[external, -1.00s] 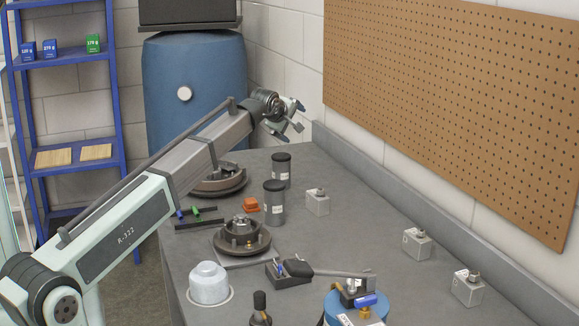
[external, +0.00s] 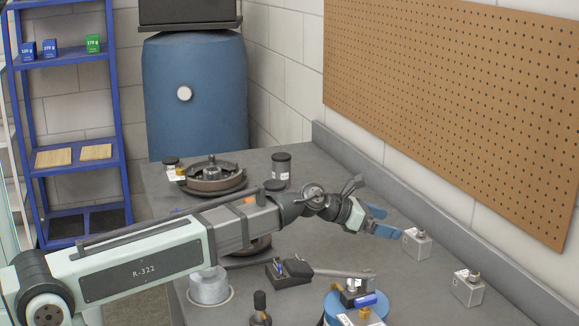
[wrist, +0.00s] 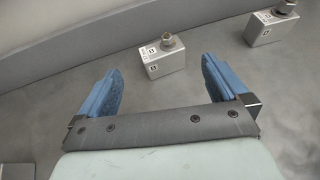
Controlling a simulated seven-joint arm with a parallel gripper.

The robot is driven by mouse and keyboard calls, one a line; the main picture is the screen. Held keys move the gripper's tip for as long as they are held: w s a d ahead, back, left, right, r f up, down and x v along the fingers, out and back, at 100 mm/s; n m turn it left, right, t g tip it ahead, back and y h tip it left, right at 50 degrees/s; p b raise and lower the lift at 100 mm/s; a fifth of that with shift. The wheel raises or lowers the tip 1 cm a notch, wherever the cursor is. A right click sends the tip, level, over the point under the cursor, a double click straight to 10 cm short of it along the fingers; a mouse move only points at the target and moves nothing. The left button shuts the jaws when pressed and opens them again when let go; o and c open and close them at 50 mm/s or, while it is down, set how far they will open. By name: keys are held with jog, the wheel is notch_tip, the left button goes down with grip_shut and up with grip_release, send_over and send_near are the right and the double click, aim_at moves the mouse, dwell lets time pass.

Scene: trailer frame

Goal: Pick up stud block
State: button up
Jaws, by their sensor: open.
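A stud block (external: 417,245), a grey metal cube with a stud and nut on top, stands on the bench near the back ledge. In the wrist view this stud block (wrist: 166,62) lies between and just beyond my fingertips, with no contact visible. A second stud block (external: 468,289) stands nearer the camera, at the right; it shows at the upper right of the wrist view (wrist: 272,30). My gripper (external: 385,222) is open and empty, its blue fingers left of the first block. The wrist view shows both fingers (wrist: 162,82) spread apart.
A pegboard (external: 460,100) hangs on the wall above the ledge (external: 370,165). A blue round base (external: 345,306) with parts stands in front. Bench around both blocks is clear.

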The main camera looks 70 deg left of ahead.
aim_at(417, 244)
jog(key=x, duration=1.3)
jog(key=shift+f, duration=0.15)
jog(key=c, duration=1.1)
